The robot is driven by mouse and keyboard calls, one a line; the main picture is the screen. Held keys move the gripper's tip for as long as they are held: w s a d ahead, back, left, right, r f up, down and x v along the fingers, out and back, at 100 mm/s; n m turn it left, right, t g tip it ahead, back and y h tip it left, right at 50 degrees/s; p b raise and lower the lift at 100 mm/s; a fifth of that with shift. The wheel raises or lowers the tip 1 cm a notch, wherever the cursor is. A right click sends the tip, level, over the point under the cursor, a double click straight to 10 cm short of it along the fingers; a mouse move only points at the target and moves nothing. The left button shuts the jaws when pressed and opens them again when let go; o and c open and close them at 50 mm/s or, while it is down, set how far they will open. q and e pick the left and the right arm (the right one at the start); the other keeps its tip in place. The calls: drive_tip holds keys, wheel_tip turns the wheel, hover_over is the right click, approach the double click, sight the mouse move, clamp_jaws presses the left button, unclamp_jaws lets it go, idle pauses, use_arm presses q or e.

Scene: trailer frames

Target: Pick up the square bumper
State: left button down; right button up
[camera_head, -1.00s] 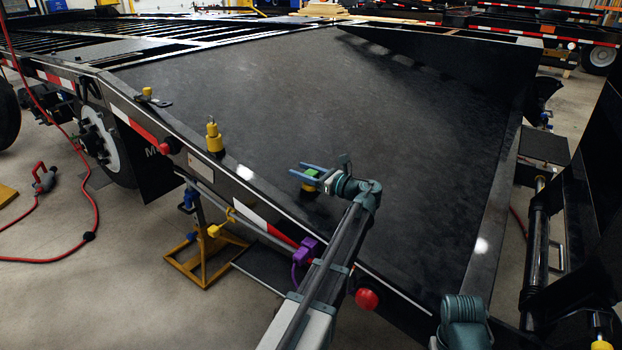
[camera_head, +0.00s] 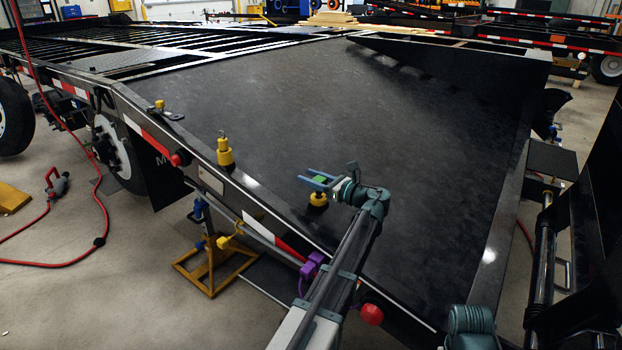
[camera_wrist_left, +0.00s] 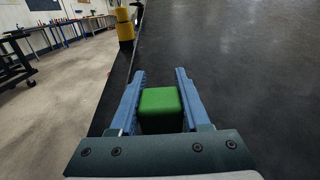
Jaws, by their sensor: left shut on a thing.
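The square bumper shows a green square top (camera_head: 319,180) with a yellow and black body (camera_head: 318,199) below it. It is over the sloped black trailer deck (camera_head: 420,150). My left gripper (camera_head: 318,182) has its blue fingers shut on the green part. In the left wrist view the green block (camera_wrist_left: 160,108) sits between the two blue fingers (camera_wrist_left: 158,76); its lower body is hidden there. I cannot tell for sure whether its black base touches the deck. My right gripper is not in view.
Another yellow fitting (camera_head: 224,153) stands upright on the deck's left edge, with a smaller yellow-topped piece (camera_head: 160,105) beyond. A purple part (camera_head: 311,267) and a red knob (camera_head: 371,314) are at the edge near my arm. A yellow stand (camera_head: 208,265) is below. The deck's middle is clear.

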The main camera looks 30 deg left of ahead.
use_arm(q)
drive_tip(key=s+d+r, duration=0.1)
drive_tip(key=s+d, duration=0.1)
drive_tip(key=d, duration=0.5)
drive_tip(key=s+d+r, duration=0.1)
drive_tip(key=s+d, duration=0.2)
drive_tip(key=d, duration=0.5)
drive_tip(key=shift+p, duration=0.45)
